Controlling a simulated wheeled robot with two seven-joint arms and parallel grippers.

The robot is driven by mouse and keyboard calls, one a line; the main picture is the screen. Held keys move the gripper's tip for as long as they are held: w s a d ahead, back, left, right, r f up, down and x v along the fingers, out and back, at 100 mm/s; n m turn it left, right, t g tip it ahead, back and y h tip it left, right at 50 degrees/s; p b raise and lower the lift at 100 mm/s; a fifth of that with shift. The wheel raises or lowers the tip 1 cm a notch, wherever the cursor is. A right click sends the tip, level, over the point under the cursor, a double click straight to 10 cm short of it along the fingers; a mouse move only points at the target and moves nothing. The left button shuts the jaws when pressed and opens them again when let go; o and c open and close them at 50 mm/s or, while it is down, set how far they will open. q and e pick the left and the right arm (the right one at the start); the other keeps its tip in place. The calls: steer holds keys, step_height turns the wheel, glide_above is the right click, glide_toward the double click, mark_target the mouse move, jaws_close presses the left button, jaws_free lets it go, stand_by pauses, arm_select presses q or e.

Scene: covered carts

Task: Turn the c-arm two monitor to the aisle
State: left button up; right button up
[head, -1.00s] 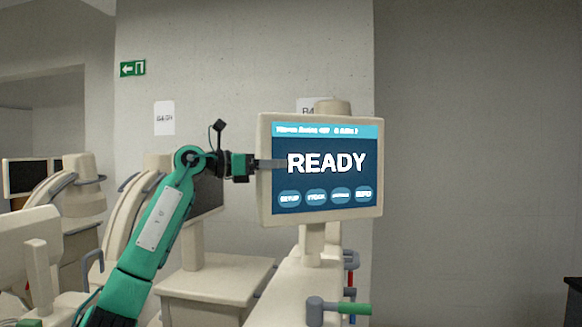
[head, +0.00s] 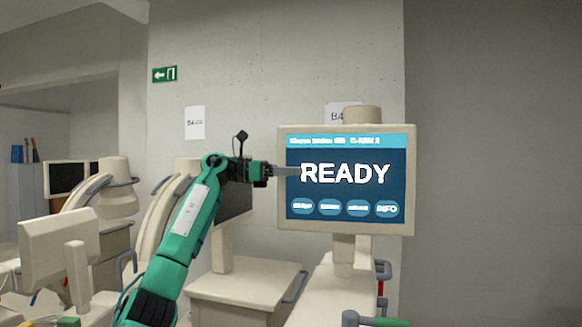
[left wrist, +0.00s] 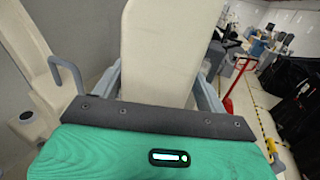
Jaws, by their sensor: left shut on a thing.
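The c-arm two monitor (head: 346,180) stands on its post at the right of centre in the head view. Its lit blue screen reads READY and faces me. My left gripper (head: 285,170) reaches in from the left and is shut on the monitor's left edge. In the left wrist view, the grey fingers of my left gripper (left wrist: 158,118) lie across the bottom, with a cream part between and beyond them. My right gripper is in neither view.
Another cart with a dark monitor (head: 235,200) stands behind my left arm. A cream panel (head: 60,245) seen from behind is at the lower left. The wall at the right is bare.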

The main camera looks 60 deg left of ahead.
arm_select(q)
steer(key=shift+a+r, duration=0.15)
steer(key=shift+a, duration=0.15)
steer(key=o, duration=1)
steer(key=shift+o, duration=0.2)
steer(key=shift+w+f, duration=0.2)
steer(key=shift+w, duration=0.1)
steer(key=shift+w+d+f, duration=0.1)
steer(key=b+v, duration=0.3)
steer(key=v, duration=1.1)
steer(key=shift+b, duration=0.3)
